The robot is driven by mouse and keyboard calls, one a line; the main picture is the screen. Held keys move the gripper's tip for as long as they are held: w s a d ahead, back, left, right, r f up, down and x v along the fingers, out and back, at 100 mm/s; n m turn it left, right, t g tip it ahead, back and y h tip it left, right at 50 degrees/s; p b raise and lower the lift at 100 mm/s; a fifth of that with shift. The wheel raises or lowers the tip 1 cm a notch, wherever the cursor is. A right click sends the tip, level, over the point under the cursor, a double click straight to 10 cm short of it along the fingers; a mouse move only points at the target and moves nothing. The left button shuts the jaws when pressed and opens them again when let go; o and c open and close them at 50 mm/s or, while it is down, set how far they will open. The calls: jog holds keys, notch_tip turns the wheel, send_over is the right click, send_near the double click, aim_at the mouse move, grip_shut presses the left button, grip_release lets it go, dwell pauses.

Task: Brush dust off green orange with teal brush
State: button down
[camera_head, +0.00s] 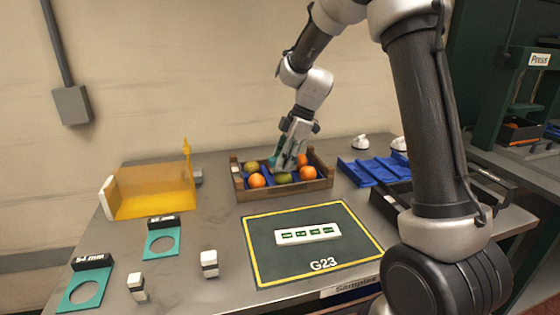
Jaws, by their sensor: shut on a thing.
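A wooden crate (290,194) at the back middle of the table holds several fruits in blue compartments. One green orange (283,178) lies in the front middle compartment, and another greenish one (251,165) is at the back left. My gripper (288,160) points down over the middle of the crate. It is shut on a teal thing that looks like the teal brush (284,147), mostly hidden by the fingers. The brush end is low, just above or at the front middle green orange; I cannot tell whether they touch.
Orange fruits (257,181) lie beside the green ones in the crate. A dark mat (310,250) with a white label block is in front. A yellow clear guard (155,190), teal ring gauges (162,242) and small blocks stand left. A blue tray (368,171) is right of the crate.

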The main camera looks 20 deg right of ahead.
jog(key=shift+d, duration=0.7)
jog(key=shift+a, duration=1.4)
jog(key=shift+d, duration=0.7)
jog(key=shift+r, duration=0.1)
jog(key=shift+r, duration=3.45)
